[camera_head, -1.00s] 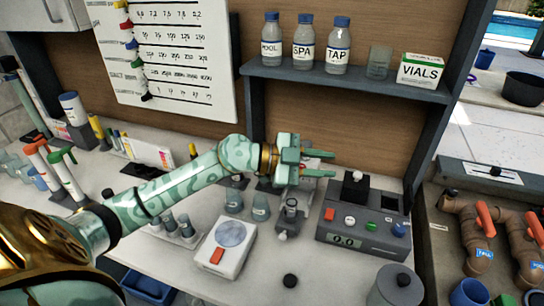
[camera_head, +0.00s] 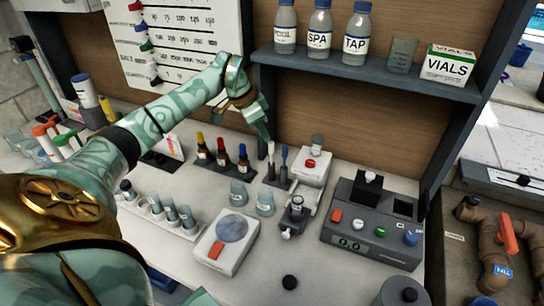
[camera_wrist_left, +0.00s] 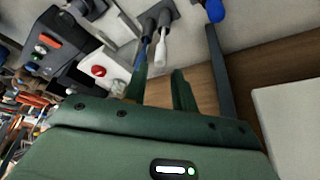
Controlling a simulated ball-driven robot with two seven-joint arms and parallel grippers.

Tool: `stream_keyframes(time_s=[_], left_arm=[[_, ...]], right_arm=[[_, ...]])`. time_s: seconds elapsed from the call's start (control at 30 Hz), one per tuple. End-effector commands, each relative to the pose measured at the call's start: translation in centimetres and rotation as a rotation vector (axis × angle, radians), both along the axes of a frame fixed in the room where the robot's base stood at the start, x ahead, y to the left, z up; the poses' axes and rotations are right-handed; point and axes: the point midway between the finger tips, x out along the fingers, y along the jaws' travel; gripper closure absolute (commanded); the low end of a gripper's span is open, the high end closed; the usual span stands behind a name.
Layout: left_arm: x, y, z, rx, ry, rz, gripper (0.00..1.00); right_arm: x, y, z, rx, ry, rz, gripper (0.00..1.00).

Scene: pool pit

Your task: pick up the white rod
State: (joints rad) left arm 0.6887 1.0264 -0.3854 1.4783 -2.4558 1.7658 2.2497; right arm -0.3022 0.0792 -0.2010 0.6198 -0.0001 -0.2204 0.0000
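The white rod (camera_head: 271,153) stands upright in a small dark holder in the head view, left of a blue-topped rod (camera_head: 284,155). In the left wrist view the white rod (camera_wrist_left: 163,46) is beyond the fingertips, close beside the blue one (camera_wrist_left: 146,42). My left gripper (camera_head: 264,130) points down, just above and slightly left of the white rod's top. In the left wrist view its two fingers (camera_wrist_left: 158,82) are apart with nothing between them. Whether a fingertip touches the rod cannot be told. My right gripper is not in view.
Several dropper bottles (camera_head: 222,156) stand left of the rods. A white device with a red knob (camera_head: 313,163) is right of them, and small glass beakers (camera_head: 265,204) are in front. The shelf (camera_head: 370,72) overhangs at right. A dark instrument (camera_head: 365,225) stands right.

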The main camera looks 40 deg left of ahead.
Motion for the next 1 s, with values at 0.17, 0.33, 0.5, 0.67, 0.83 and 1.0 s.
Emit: stream_keyframes(time_s=[0.17, 0.33, 0.5, 0.67, 0.83, 1.0], left_arm=[[0.5, -0.3, -1.4, 0.000, 0.000, -0.001, 0.73], [1.8, -0.8, -3.6, -0.003, 0.000, -0.002, 0.73], [2.6, -1.1, -5.6, -0.001, -0.001, -0.002, 0.73], [2.7, -1.2, -5.7, 0.000, -0.001, -0.002, 0.73], [2.7, -1.2, -5.7, 0.001, -0.001, -0.003, 0.95], [2.6, -1.2, -5.7, 0.001, -0.001, -0.003, 0.97]], right_arm=[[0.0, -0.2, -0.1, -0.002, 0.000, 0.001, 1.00], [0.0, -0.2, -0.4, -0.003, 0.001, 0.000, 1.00], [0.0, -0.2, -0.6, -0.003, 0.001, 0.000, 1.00], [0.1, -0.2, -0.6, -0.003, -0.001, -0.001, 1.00], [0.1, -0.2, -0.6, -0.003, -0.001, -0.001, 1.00], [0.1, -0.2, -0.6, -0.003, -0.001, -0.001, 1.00]])
